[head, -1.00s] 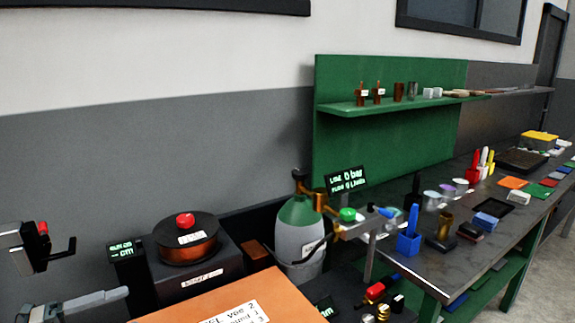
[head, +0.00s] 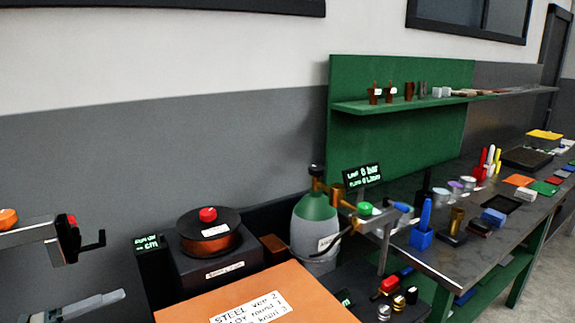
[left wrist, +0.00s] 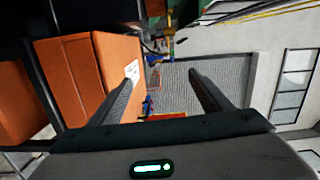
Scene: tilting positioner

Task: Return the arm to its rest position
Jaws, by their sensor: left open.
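My left gripper (left wrist: 160,78) shows in the left wrist view. Its two dark fingers are apart and nothing is between them. An orange box (left wrist: 75,75) with a white label stands beside the fingers on the left of that view, with no visible contact. My right gripper is in neither view.
In the head view, an orange box top (head: 190,312), a spool (head: 207,236) and a green-topped gas cylinder (head: 316,222) stand near. A black fixture (head: 68,242) is at left. A bench (head: 440,255) with several small items runs right.

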